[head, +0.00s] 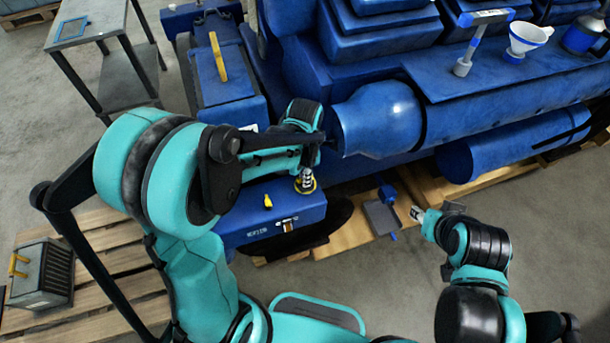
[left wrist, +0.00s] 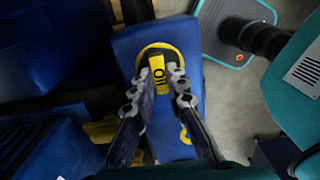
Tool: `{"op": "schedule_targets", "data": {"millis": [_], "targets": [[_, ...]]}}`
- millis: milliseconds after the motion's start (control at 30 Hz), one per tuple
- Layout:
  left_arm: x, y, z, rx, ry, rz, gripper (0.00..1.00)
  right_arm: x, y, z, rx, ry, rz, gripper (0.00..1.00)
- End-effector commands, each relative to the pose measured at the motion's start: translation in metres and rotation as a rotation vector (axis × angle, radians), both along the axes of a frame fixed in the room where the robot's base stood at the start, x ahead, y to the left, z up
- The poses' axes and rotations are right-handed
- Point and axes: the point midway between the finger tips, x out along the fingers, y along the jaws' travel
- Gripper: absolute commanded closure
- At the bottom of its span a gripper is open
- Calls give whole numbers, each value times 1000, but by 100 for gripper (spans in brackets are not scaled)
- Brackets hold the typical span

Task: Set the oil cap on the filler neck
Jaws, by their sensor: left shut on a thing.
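My left gripper (head: 305,182) is above the top of a blue box-shaped housing (head: 262,229). It points down and is shut on the oil cap, whose yellow bar (left wrist: 158,70) shows between the fingertips in the left wrist view. A black and yellow round rim (left wrist: 152,49) surrounds the bar. I cannot tell whether this rim is part of the cap or the filler neck, or whether the cap touches the neck. My right gripper (head: 418,214) is low at the right, away from the housing; its fingers are too small to read.
A small yellow ring handle (head: 268,201) stands on the same housing. The large blue engine (head: 377,122) fills the back. A white funnel (head: 526,40) and a blue can (head: 583,36) stand on its ledge. A grey crate (head: 42,274) sits on a wooden pallet at left.

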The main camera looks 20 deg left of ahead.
Motion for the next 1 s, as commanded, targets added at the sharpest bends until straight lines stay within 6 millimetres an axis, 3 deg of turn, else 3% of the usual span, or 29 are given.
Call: {"op": "schedule_targets", "data": {"millis": [33,100,167,567,1000], "targets": [[0,0,0,0,0,0,100,0,0,0,0,0,0,60],[0,0,0,0,0,0,73,0,0,0,0,0,0,60],[0,0,0,0,0,0,62,0,0,0,0,0,0,60],[0,0,8,0,0,0,62,0,0,0,0,0,0,60],[0,0,96,0,0,0,62,0,0,0,0,0,0,60]]}}
